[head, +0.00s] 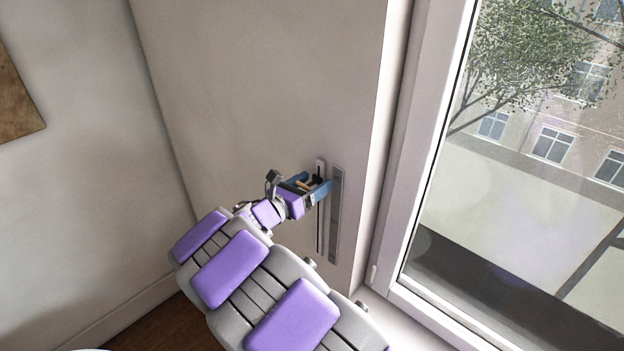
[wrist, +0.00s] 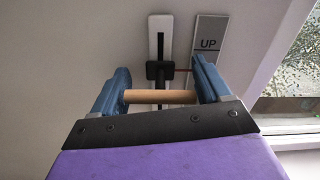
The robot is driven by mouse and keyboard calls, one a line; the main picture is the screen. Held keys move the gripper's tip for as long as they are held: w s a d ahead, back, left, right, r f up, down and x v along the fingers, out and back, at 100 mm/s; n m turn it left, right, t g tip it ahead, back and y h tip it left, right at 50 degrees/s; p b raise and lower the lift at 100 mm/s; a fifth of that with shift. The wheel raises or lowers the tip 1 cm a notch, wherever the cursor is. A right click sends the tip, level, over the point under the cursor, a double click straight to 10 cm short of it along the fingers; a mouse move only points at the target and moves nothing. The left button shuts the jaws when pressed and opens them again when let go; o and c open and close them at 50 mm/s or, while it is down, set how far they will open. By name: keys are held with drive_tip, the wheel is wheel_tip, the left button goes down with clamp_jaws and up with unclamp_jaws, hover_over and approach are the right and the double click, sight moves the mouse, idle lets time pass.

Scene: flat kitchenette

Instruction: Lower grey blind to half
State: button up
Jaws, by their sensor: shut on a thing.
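My gripper (head: 311,185) is at a slider on the wall left of the window, near the slider's upper end. In the wrist view my gripper (wrist: 161,92) has its two blue fingers at the ends of a wooden bar handle (wrist: 160,97), shut on it. The handle joins a black carriage (wrist: 160,70) on a white vertical track (wrist: 160,30). The track's slot (head: 320,235) runs down below my gripper. A grey plate (wrist: 209,40) marked "UP" is mounted right of the track; it also shows in the head view (head: 336,220). No grey blind can be made out.
The white-framed window (head: 395,200) is to the right, its glass showing a tree and a building. A white sill (head: 400,318) lies below it. A brown panel (head: 15,95) hangs on the left wall.

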sight(318, 215)
wheel_tip(318, 215, down, 13)
drive_tip(key=b, duration=0.2)
drive_tip(key=shift+a+f+b, duration=0.1)
drive_tip(key=shift+b, duration=0.3)
drive_tip(key=o, duration=1.1)
drive_tip(key=shift+o, duration=1.1)
drive_tip(key=shift+s+a, duration=0.1)
drive_tip(key=shift+a, duration=0.25)
drive_tip(key=b+v, duration=0.1)
drive_tip(key=v, duration=1.6)
drive_tip(key=shift+s+a, duration=0.1)
drive_tip(key=shift+a, duration=0.15)
